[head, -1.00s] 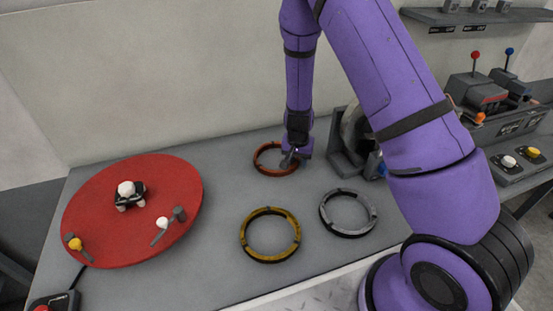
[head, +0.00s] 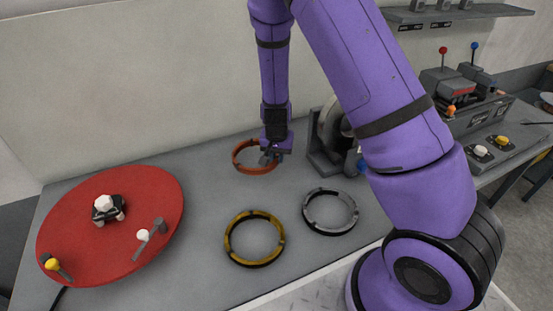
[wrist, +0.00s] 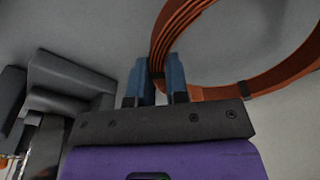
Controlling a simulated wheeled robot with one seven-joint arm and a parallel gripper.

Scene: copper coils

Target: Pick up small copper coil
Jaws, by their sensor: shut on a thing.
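The small copper coil (head: 240,165) is an orange-brown ring with dark clips at the back of the grey table in the head view. My gripper (head: 268,158) is at the coil's right side, pointing down. In the wrist view the coil (wrist: 240,92) fills the upper right, and my gripper's blue fingers (wrist: 162,78) are shut on its near band, one on each side. The lower finger parts are partly hidden by the coil. In the head view the coil appears at or just above the table; I cannot tell whether it is clear of it.
A yellow coil (head: 238,254) and a silver coil (head: 317,227) lie in front on the table (head: 190,260). A red round turntable (head: 80,255) is at the left. A grey machine (head: 320,160) stands close to the right of my gripper. The wall is behind.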

